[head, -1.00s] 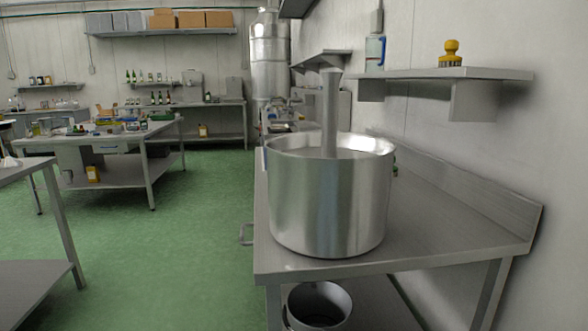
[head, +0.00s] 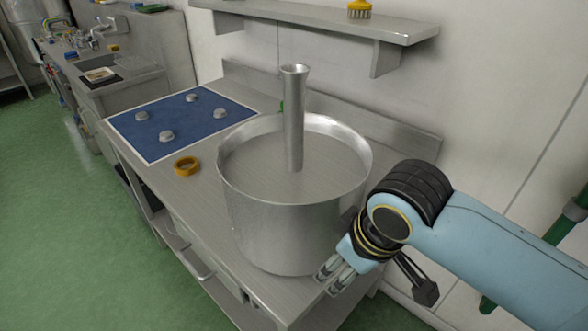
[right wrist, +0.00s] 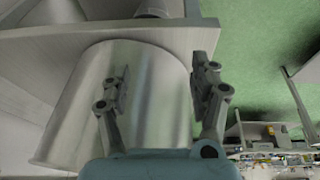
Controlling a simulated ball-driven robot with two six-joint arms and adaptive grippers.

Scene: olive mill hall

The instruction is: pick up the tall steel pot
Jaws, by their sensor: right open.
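The tall steel pot (head: 280,240) stands upright near the front end of the steel table. It is wide and open at the top, and a steel tube with a flared top (head: 295,125) rises out of it. In the right wrist view the pot's wall (right wrist: 155,100) fills the middle, beyond and between the open fingers (right wrist: 162,78). I cannot tell whether they touch it. My left gripper is not in view.
The steel table (head: 200,210) carries a yellow-brown ring (head: 186,166) and a blue mat (head: 165,112) with several small grey weights. A wall shelf (head: 320,22) with a yellow brush (head: 359,10) hangs behind. Green floor is clear at the left.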

